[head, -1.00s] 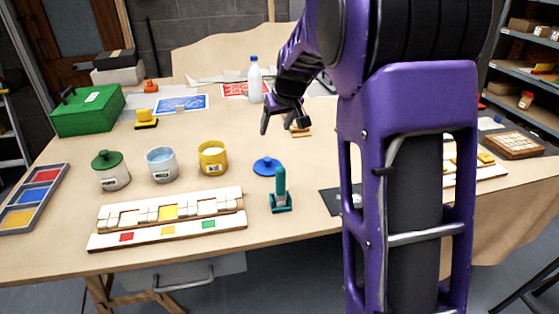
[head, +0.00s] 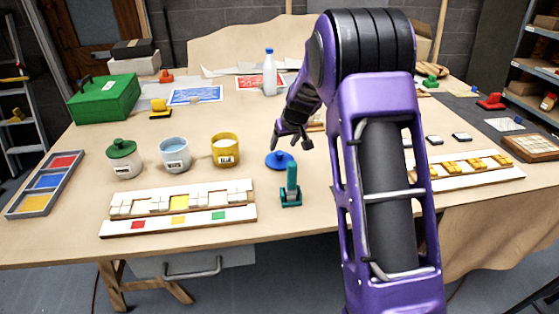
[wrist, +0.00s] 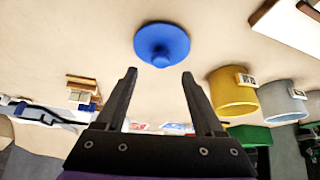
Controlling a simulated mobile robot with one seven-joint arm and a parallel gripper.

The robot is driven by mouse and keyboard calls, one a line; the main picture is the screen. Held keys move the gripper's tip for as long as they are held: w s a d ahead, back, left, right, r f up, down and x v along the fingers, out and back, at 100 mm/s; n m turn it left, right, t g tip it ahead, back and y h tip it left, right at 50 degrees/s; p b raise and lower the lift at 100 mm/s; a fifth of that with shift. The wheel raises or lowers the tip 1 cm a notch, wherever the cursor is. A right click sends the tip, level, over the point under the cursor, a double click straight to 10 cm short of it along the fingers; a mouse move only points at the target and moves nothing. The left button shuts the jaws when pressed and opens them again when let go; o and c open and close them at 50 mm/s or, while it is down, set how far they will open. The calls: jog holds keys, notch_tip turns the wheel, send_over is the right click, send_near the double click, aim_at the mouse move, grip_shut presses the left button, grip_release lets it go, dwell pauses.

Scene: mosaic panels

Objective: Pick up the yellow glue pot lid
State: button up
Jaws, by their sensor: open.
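The yellow glue pot (head: 225,152) stands open on the table with pale contents and a label; it also shows in the wrist view (wrist: 233,95). I see no yellow lid that I can make out. A round blue lid with a knob (head: 279,160) lies flat on the table, right of the yellow pot. In the wrist view the blue lid (wrist: 162,42) lies beyond the fingertips, between their lines. My gripper (head: 291,146) is open and empty, above and close to the blue lid. Its two fingers (wrist: 160,73) are spread apart.
A white-blue pot (head: 175,157) and a green-lidded pot (head: 124,160) stand left of the yellow pot. A teal upright tool (head: 291,187) stands just in front of the blue lid. A mosaic rack (head: 178,208) lies at the front. A white bottle (head: 269,75) stands behind.

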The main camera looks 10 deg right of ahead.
aim_at(280, 152)
jog(key=x, duration=0.5)
jog(key=shift+f, duration=0.1)
grip_shut()
